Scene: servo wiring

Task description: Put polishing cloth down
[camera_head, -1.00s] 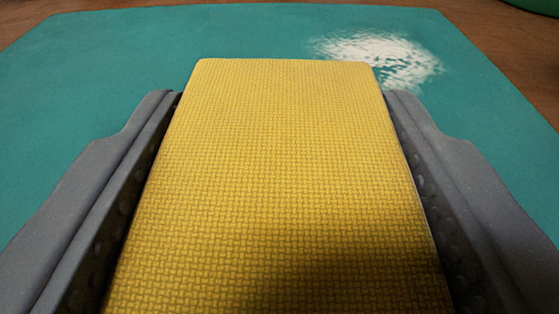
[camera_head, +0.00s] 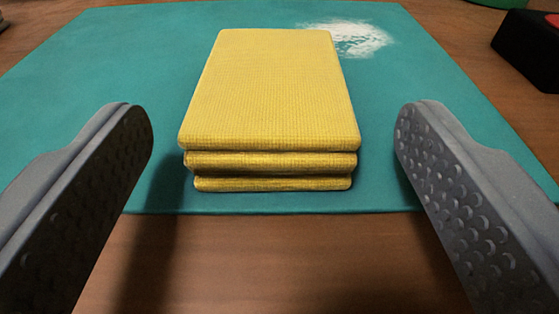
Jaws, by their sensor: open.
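The polishing cloth (camera_head: 268,92) is a yellow, woven-textured, folded stack of several layers. It lies flat on the teal mat (camera_head: 75,130), close to the mat's near edge. My gripper (camera_head: 265,125) is open, with one grey finger well to the left of the cloth and the other well to the right. Neither finger touches the cloth, and there is a clear gap on both sides. The fingers' studded inner pads show, and nothing is between them but the cloth ahead.
A white patch (camera_head: 355,38) lies on the mat behind the cloth to the right. A black box with a red top (camera_head: 528,50) stands on the wooden table (camera_head: 270,260) at the right edge. A green object shows partly at the top right. The near table is clear.

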